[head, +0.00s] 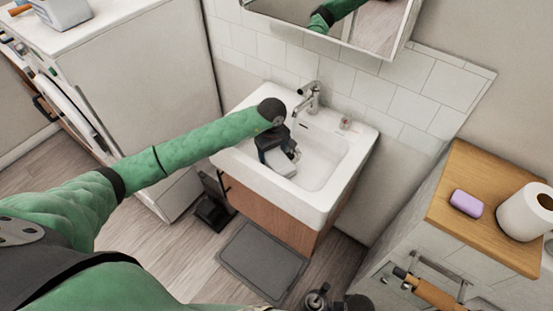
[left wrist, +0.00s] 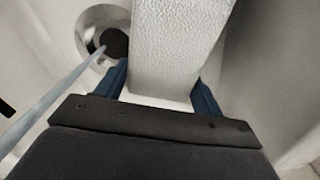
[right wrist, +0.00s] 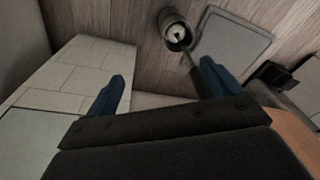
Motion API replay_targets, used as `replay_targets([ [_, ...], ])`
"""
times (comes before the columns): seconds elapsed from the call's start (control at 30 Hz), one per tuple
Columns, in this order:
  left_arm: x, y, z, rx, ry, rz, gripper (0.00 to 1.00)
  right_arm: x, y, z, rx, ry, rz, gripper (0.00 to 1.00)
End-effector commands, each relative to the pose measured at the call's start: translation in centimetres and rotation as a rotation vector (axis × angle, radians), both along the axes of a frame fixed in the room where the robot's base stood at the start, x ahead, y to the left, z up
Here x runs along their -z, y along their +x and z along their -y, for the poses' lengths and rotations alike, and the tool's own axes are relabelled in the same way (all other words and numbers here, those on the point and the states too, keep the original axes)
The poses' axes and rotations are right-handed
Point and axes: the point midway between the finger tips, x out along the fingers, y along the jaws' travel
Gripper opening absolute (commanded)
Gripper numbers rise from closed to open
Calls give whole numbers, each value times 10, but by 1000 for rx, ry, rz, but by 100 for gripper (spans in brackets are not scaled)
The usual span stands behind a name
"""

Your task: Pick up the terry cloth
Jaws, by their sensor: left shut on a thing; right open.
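The terry cloth (left wrist: 175,50) is a white, bumpy-textured piece that looks stiff and block-like in the left wrist view. My left gripper (head: 284,156) is down in the white sink basin (head: 320,165), and its blue fingers (left wrist: 160,85) are shut on the cloth, one on each side. In the head view the cloth (head: 283,163) is mostly hidden by the gripper. Whether it touches the basin floor I cannot tell. My right gripper (right wrist: 160,85) is open and empty, over the floor side of the room; in the head view only a dark part shows at the bottom edge.
The faucet (head: 309,98) stands behind the basin, and the drain (left wrist: 112,42) is beside the cloth. A mirror cabinet (head: 335,25) hangs above. A wooden-topped cabinet at right holds purple soap (head: 466,203) and a paper roll (head: 525,212). A grey mat (head: 262,262) lies on the floor.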

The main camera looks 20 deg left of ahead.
Motion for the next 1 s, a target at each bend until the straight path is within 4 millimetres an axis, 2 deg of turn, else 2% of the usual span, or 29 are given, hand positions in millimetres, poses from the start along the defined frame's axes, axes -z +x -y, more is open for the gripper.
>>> replay_targets([
  [0.2, -10, 1, 0, 0, -1, 2, 42, -2, -1, 0, -1, -2, -9, 89],
  [0.37, -35, 1, -1, 1, 0, 4, 42, -40, 6, -3, -2, 5, 3, 89],
  [0.57, -80, 2, -1, 1, 0, 6, 42, -91, 13, -8, -2, 15, 9, 89],
  [0.8, -132, 1, 0, 1, 0, 4, 42, -151, 10, -9, -2, 23, 12, 89],
  [1.0, -163, 1, 0, 0, 0, 3, 42, -184, 5, -9, -2, 27, 12, 89],
])
